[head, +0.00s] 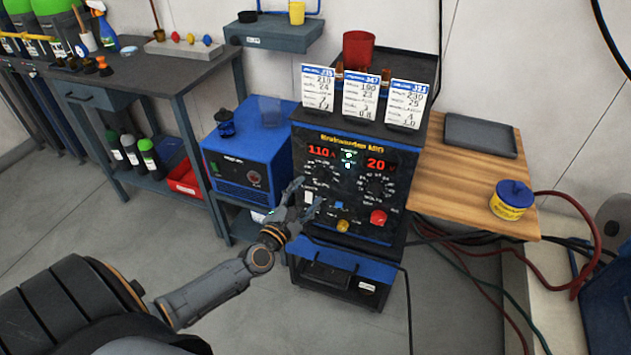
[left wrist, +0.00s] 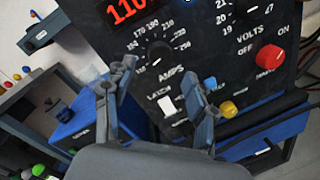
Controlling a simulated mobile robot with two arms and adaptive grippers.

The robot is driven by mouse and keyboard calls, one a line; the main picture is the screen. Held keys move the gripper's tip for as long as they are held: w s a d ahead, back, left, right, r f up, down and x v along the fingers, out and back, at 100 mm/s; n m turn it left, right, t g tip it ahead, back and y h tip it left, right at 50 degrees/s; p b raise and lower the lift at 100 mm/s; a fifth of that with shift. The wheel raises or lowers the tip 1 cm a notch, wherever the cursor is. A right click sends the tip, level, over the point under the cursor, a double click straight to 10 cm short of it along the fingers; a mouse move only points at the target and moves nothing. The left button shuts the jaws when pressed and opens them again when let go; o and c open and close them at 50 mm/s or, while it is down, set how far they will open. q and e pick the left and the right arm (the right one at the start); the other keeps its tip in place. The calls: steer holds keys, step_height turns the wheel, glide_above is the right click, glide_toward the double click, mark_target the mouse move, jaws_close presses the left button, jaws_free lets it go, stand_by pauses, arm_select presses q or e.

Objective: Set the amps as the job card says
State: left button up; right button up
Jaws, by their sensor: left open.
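The black welder (head: 345,230) shows a red 110 on its amps display (head: 321,151) and a red 20 on its volts display (head: 376,164). The black amps knob (head: 321,176) is on the left of its panel; it also shows in the left wrist view (left wrist: 158,56), ringed by white numbers. Three job cards (head: 317,88) (head: 360,95) (head: 406,104) stand on top, with top amps lines that look like 210, 190 and 230. My left gripper (head: 307,194) is open and empty in front of the panel, just below the amps knob and apart from it.
A white latch switch (left wrist: 166,105) lies between my left fingers in the wrist view. A red off/on knob (head: 378,217) and a yellow knob (head: 343,226) are lower right. A blue box unit (head: 245,160) stands left, a wooden side table (head: 455,175) right.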

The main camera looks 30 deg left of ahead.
mark_target(318, 179)
arm_select(q)
steer(key=w, duration=0.5)
steer(key=shift+w+a, duration=0.15)
steer(key=shift+a, duration=0.1)
arm_select(e)
steer(key=shift+w+a+f, duration=0.1)
steer(key=shift+w, duration=0.35)
